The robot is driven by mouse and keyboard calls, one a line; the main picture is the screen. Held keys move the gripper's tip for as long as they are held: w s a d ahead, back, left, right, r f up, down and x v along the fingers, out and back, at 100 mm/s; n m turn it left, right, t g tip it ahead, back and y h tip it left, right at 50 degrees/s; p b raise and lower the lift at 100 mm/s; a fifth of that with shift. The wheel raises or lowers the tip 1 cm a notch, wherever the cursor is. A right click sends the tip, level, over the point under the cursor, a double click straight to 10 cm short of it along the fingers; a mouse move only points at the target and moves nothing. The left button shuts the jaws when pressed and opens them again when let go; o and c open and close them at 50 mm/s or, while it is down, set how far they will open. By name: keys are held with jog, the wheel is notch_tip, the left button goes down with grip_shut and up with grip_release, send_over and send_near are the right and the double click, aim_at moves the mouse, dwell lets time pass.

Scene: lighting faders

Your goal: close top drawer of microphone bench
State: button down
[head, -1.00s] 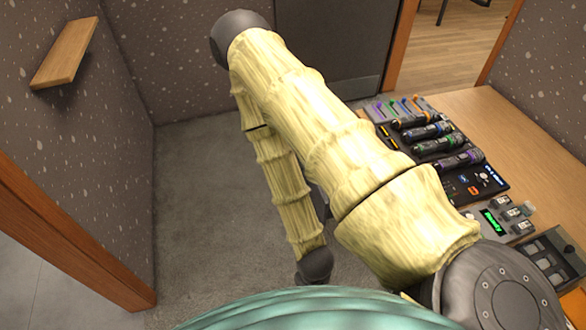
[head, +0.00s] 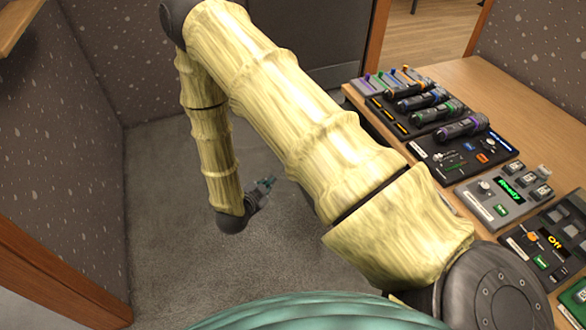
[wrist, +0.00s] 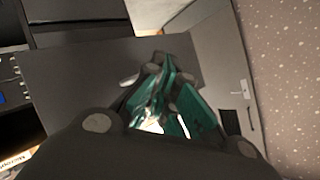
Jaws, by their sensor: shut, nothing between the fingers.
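The microphone bench (head: 462,77) has a wooden top and stands on the right in the head view, with several microphones on a dark rack. Its front is mostly hidden behind my arm, and no drawer shows clearly there. My gripper (head: 266,186) has teal fingers and is over the grey floor, left of the bench and apart from it. In the wrist view, the shut, empty fingers (wrist: 165,100) are in front of a dark grey panel (wrist: 80,75). I cannot tell whether this panel belongs to the top drawer.
Control panels line the bench, including one with a green "Ready" display (head: 508,190) and one with an "Off" display (head: 552,238). A wood-edged speckled wall (head: 70,180) stands on the left.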

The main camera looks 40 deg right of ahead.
jog(key=w+a+r+m+g+h+b, duration=0.1)
jog(key=a+r+m+g+h+b, duration=0.15)
jog(key=m+g+b, duration=0.55)
jog(key=w+a+r+m+g+h+b, duration=0.1)
jog(key=a+r+m+g+h+b, duration=0.2)
jog(key=m, duration=0.9)
jog(key=shift+h, duration=0.55)
jog(key=b+x, duration=0.1)
jog(key=x, duration=1.4)
jog(key=shift+s+f, duration=0.15)
